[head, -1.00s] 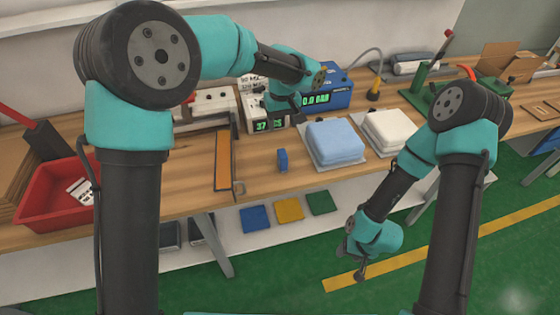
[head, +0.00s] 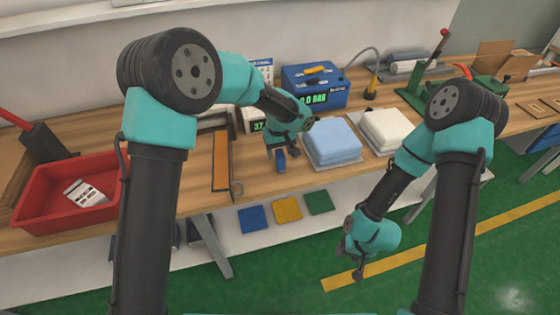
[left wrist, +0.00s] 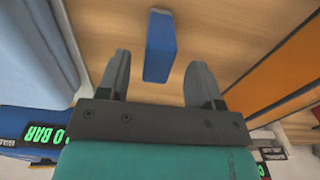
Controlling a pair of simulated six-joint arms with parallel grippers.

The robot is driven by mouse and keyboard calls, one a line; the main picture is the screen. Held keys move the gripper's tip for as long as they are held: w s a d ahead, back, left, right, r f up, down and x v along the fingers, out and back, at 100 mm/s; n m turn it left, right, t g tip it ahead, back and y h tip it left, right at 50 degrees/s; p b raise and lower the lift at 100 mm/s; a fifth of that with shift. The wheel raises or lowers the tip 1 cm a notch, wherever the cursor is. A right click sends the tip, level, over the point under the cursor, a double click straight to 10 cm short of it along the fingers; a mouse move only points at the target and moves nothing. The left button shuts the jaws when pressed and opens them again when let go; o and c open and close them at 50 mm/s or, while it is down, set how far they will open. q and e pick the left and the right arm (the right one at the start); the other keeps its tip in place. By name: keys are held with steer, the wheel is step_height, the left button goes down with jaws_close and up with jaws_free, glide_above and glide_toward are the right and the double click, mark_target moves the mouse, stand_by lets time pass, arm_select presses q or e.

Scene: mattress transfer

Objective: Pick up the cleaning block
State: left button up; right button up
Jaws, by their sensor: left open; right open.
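The cleaning block is a small blue block (head: 281,163) standing on the wooden bench, left of the light blue folded pad. My left gripper (head: 275,152) hangs right over it in the head view and hides its upper part. In the left wrist view the block (left wrist: 160,40) appears centred between the two spread fingers (left wrist: 158,68), with a gap on each side; its near end reaches between the fingertips. The left gripper is open and empty. My right gripper (head: 358,273) hangs open and empty over the green floor in front of the bench.
A light blue pad (head: 332,140) and a white pad (head: 388,128) lie right of the block. An orange-edged frame (head: 220,162) and red bin (head: 65,195) are on the left. A blue display box (head: 316,88) stands behind.

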mark_target(280, 161)
arm_select(q)
steer(key=shift+f, duration=0.1)
steer(key=shift+d+f, duration=0.1)
steer(key=shift+f, duration=2.45)
steer(key=shift+c, duration=0.2)
steer(key=c, duration=1.1)
steer(key=shift+o, duration=0.2)
steer(key=shift+r, duration=0.1)
